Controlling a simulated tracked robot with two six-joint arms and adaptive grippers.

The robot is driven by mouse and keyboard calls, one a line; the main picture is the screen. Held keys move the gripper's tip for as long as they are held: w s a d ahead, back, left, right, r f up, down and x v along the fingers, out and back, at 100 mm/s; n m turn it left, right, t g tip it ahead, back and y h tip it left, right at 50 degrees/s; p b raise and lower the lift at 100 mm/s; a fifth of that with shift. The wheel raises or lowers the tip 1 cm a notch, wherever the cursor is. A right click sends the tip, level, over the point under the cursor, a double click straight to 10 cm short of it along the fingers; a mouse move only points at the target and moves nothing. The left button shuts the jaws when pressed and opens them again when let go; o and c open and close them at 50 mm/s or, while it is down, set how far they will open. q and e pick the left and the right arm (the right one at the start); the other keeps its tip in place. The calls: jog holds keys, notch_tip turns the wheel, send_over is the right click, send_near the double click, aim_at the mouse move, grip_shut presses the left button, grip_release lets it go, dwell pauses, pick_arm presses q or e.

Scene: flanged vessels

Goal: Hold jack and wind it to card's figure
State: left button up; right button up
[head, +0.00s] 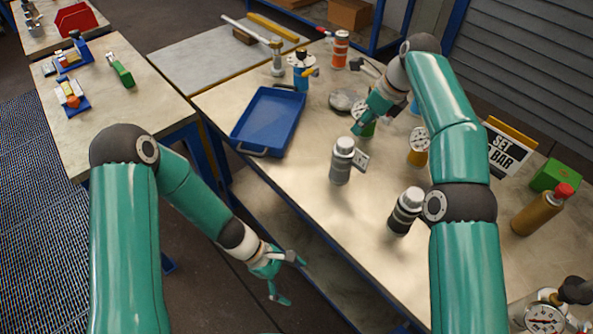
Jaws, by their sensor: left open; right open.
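A white card (503,152) with a yellow top edge stands at the back right; I read "SET" and "BAR", but my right arm hides the figure. A yellow-bodied piece with a round dial (418,151) stands left of the card, partly behind my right arm. A green piece (368,129) shows at the fingers of my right gripper (362,122); I cannot tell whether they touch or which piece is the jack. My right gripper is open. My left gripper (287,279) is open and empty, off the table's front edge.
A blue tray (240,134) lies on the table's left. Grey cylinders (341,165) and (399,222) stand near the front. A brown bottle with a red cap (534,212), a green box (556,176) and a dial gauge (543,319) are at right. An orange-banded cylinder (340,50) stands at the back.

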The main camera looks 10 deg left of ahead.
pick_arm(q)
jog(key=w+r+n+t+h, duration=0.1)
jog(key=w+r+n+t, duration=0.2)
jog(key=w, duration=0.4)
jog(key=w+r+n+t+h, duration=0.1)
jog(key=w+r+n+t, duration=0.1)
jog(key=w+r+n, duration=0.35)
jog(key=n+t, duration=0.2)
jog(key=t, duration=0.3)
send_near(340, 166)
jog(key=a, duration=0.4)
jog(key=shift+m, duration=0.25)
jog(key=x, duration=1)
jog(key=f+x, duration=0.1)
jog(key=x, duration=0.5)
jog(key=shift+s+f, duration=0.1)
jog(key=shift+s, duration=0.2)
grip_shut()
